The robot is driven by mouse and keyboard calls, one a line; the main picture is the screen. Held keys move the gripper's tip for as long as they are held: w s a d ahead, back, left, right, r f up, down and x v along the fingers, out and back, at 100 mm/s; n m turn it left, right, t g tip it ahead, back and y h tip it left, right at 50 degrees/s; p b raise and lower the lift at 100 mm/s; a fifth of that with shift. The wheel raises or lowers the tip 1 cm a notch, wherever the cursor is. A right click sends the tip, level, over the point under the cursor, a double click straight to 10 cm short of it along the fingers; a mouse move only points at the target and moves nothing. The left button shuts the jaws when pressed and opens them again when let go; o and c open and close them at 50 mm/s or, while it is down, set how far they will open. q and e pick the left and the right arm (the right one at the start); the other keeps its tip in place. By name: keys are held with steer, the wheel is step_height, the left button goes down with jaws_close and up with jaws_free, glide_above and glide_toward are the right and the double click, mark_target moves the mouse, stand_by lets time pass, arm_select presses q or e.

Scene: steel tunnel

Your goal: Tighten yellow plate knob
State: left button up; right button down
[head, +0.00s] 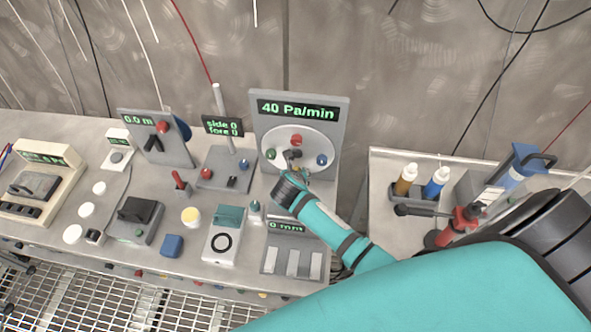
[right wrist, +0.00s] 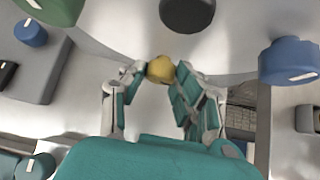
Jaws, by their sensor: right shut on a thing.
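An upright grey panel (head: 342,112) reads "40 Pa/min" and carries a round pale plate (head: 318,142) with coloured knobs. The red knob (head: 296,140) is at the top, the green knob (head: 271,154) at the left and the blue knob (head: 321,160) at the right. A dark centre piece shows in the right wrist view (right wrist: 187,12). The yellow knob (right wrist: 161,69) sits between the fingertips of my right gripper (right wrist: 158,72), which is shut on it at the plate's lower edge. In the head view my right gripper (head: 296,178) largely hides this knob. My left gripper is not in view.
The bench holds a teal-topped box (head: 222,247), a black-handled box (head: 135,218), a "0 mm" unit (head: 292,258) and a panel with a red knob (head: 165,150). A side table (head: 385,160) at right bears bottles and tools. A gap separates the two tables.

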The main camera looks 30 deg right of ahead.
steer(key=shift+s+d+r+t+y+p, duration=0.15)
steer(key=shift+r+p, duration=0.1)
steer(key=shift+p, duration=0.15)
steer(key=shift+d+r+t+y+p, duration=0.15)
steer(key=shift+r+p, duration=0.1)
steer(key=shift+p, duration=0.15)
steer(key=shift+f+m+t+y, duration=0.5)
steer(key=shift+m+t+y, duration=0.1)
steer(key=shift+m+y, duration=0.1)
steer(key=shift+a+m+t+y, duration=0.1)
steer(key=shift+m+t+y, duration=0.2)
steer(key=shift+t+y, duration=0.1)
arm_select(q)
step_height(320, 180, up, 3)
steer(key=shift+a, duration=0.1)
arm_select(e)
steer(key=c, duration=1)
jaws_free()
steer(key=v, duration=1.2)
